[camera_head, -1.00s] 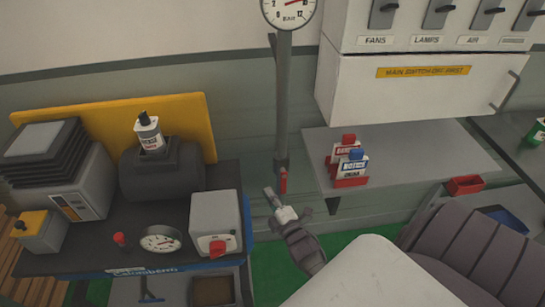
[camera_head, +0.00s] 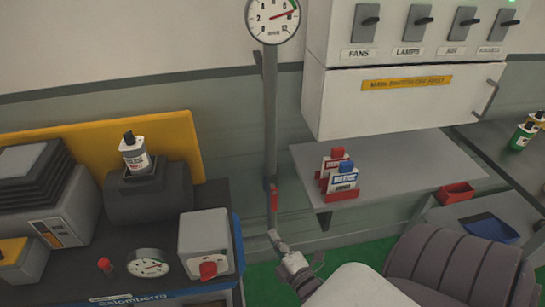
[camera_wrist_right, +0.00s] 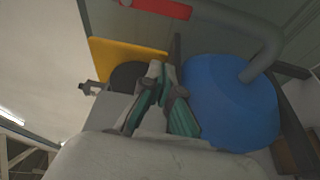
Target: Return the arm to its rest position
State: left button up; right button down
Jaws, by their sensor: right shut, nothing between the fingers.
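My right gripper (camera_head: 274,236) is shut and empty, just below the red lever handle (camera_head: 273,198) on the grey vertical pipe (camera_head: 271,120). A small gap shows between the fingertips and the lever. In the right wrist view the gripper's green-padded fingers (camera_wrist_right: 158,72) meet at the tips with nothing between them. The red handle (camera_wrist_right: 162,8) is at the top of that view, clear of the fingers. My right arm comes in from the lower right. My left gripper is not in view.
A round gauge (camera_head: 273,17) tops the pipe. A machine bench (camera_head: 80,280) stands left, a grey shelf (camera_head: 410,163) with small boxes right, beneath a white switch cabinet (camera_head: 395,95). The wrist view shows a blue rounded object (camera_wrist_right: 235,105) close beside the fingers.

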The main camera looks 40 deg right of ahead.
dwell(0.3)
jog(key=s+a+f+m+g+y+b, duration=0.1)
jog(key=s+a+f+m+g+y, duration=0.25)
jog(key=f, duration=1.05)
jog(key=s+a+f+m+g, duration=0.3)
jog(key=s+a+f+g, duration=0.25)
jog(key=f, duration=0.85)
jog(key=s+f+m+g, duration=0.1)
jog(key=s+f+g, duration=0.1)
jog(key=s+f, duration=0.2)
jog(key=s+a+f+m+g, duration=0.1)
jog(key=s+f, duration=0.4)
jog(key=s, duration=0.6)
jog(key=s+f+m+g, duration=0.3)
jog(key=s+f+g, duration=0.1)
jog(key=s, duration=0.4)
jog(key=shift+s+a+f+g+b, duration=0.2)
jog(key=shift+a+f+g+b, duration=0.1)
jog(key=shift+g+b, duration=0.15)
jog(key=shift+m, duration=0.25)
